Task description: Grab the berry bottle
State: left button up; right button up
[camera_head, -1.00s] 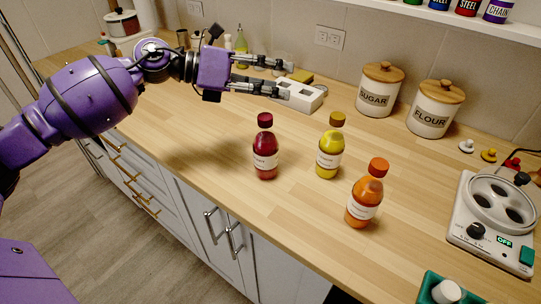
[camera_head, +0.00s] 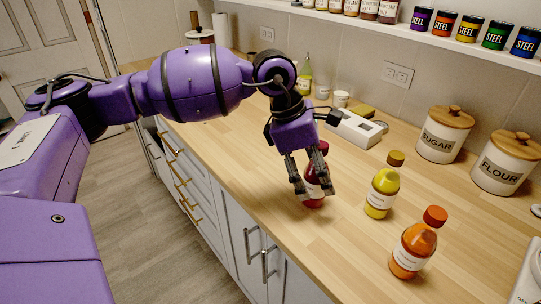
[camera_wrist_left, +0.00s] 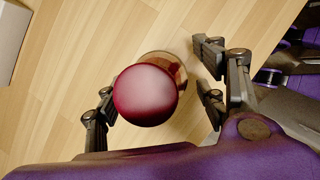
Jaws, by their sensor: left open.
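The berry bottle (camera_head: 313,201), dark red with a red cap and a white label, stands upright on the wooden counter. My left gripper (camera_head: 312,188) is open and points down, its fingers around the bottle's upper part in the head view and partly hiding it. In the left wrist view the round red cap (camera_wrist_left: 146,95) lies between the spread fingers of the left gripper (camera_wrist_left: 155,100), nearer the left finger, with a gap to the right finger. My right gripper is not in view.
A yellow bottle (camera_head: 381,192) and an orange bottle (camera_head: 413,247) stand to the right of the berry bottle. A white socket block (camera_head: 354,130) lies behind. Sugar (camera_head: 443,135) and flour (camera_head: 505,163) canisters stand near the wall. The counter (camera_head: 340,265) in front is clear.

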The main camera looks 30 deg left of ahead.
pick_arm(q)
jog(key=shift+x, duration=0.75)
jog(key=shift+w+r, duration=0.1)
jog(key=c, duration=1.5)
jog(key=shift+r, duration=0.55)
jog(key=s+a+r, duration=0.3)
jog(key=r, duration=0.1)
jog(key=s+a+r+b, duration=0.1)
jog(key=s+a+r, duration=0.2)
jog(key=s, duration=0.1)
jog(key=s+a+r, duration=0.3)
jog(key=s+r, duration=0.1)
jog(key=shift+r, duration=0.35)
